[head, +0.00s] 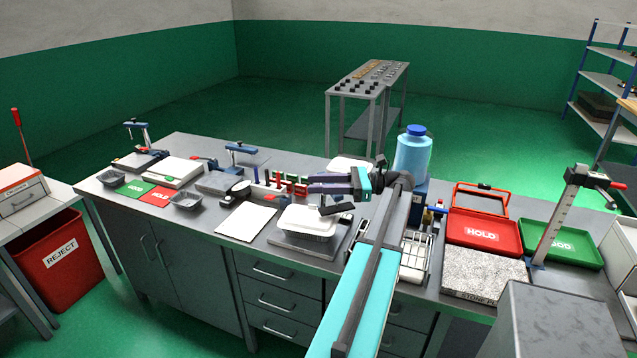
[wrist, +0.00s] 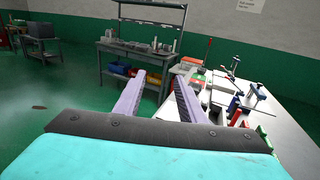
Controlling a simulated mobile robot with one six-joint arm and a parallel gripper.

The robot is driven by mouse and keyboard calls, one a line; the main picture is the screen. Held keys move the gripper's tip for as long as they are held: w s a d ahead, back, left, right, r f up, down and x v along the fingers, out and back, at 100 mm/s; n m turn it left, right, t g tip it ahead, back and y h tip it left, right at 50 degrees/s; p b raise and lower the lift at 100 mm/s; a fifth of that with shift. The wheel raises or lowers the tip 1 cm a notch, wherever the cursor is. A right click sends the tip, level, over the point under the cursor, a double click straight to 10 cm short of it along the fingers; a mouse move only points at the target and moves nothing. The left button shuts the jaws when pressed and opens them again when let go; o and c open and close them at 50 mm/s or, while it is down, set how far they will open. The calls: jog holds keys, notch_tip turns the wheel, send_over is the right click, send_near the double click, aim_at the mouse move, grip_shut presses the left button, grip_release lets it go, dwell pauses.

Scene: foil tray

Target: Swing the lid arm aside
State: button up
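My gripper (head: 311,183) points left above the bench, with empty space between its purple fingers. In the wrist view its fingers (wrist: 160,78) stand apart with nothing between them. A blue-topped arm on a post (head: 241,148) with a clear plate stands to the left of my gripper, clear of it. Another blue-topped arm (head: 134,124) stands at the far left end. I cannot tell for sure which is the lid arm. A white-topped tray (head: 306,222) sits on a grey plate below my gripper. A short black bar (head: 338,208) shows just under my gripper.
Red-handled upright parts (head: 278,183) stand between the near post and my gripper. Foil trays (head: 186,201), green and red cards and a white sheet (head: 246,221) lie on the left. A blue bottle (head: 412,157) stands behind my arm. Red HOLD (head: 481,234) and green trays are at right.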

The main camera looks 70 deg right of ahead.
jog(key=shift+s+a+r+b, duration=0.15)
jog(key=shift+s+a, duration=0.2)
jog(key=shift+a, duration=0.45)
jog(key=shift+s+a+b, duration=0.15)
jog(key=shift+s+a, duration=0.2)
jog(key=shift+a, duration=0.45)
